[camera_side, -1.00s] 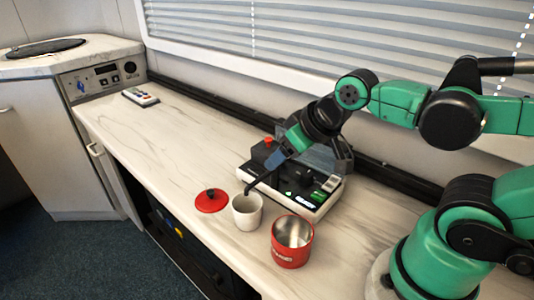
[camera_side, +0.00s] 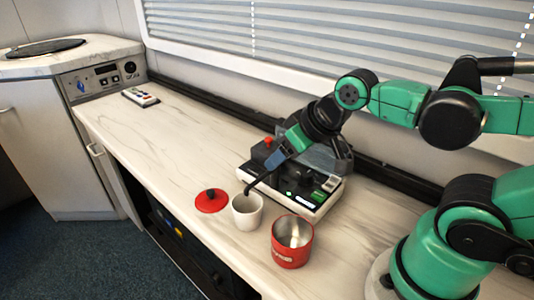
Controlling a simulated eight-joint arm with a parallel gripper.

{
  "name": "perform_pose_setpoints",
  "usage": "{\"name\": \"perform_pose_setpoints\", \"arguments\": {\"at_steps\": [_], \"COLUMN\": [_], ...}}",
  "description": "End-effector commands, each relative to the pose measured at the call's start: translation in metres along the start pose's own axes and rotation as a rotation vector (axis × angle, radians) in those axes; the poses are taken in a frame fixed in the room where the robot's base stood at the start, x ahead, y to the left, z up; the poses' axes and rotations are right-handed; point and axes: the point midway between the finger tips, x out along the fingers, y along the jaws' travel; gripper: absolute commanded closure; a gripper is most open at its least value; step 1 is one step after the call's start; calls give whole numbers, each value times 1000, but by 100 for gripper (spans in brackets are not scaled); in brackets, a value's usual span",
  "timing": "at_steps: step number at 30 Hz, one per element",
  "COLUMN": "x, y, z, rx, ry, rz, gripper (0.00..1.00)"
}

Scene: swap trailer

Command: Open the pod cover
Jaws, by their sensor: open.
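The machine with the pod cover sits on a white base (camera_side: 318,212) on the counter, right of the middle. It has a black body, a red knob (camera_side: 268,141) and a small green-marked part (camera_side: 330,185). A grey see-through panel (camera_side: 326,158) stands at its back; I cannot tell whether it is the pod cover. My gripper (camera_side: 270,172) is open and reaches down over the machine's left part, with my wrist above it. My gripper and wrist hide part of the machine, and any contact with it is unclear.
A white cup (camera_side: 247,219) stands before the machine, with a dark spout-like tip over it. A red lid (camera_side: 211,205) lies left of the cup, and a red metal-lined can (camera_side: 291,250) stands to its right. A remote (camera_side: 140,97) lies far left.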

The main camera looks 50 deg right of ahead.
Motion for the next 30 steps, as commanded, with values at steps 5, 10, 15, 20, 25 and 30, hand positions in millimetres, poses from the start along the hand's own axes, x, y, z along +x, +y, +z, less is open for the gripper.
{"name": "perform_pose_setpoints", "arguments": {"at_steps": [5,10,15,20,25,30], "x": [0,-2,4,20,42,56], "y": [1,9,29,52,76,89], "z": [-2,-20,-55,-81,-95,-99], "rx": [3,47,141,237,324,371], "ry": [-5,-81,-236,-389,-523,-598], "rz": [1,19,53,83,108,120], "gripper": [45,45,45,45,45,45]}}
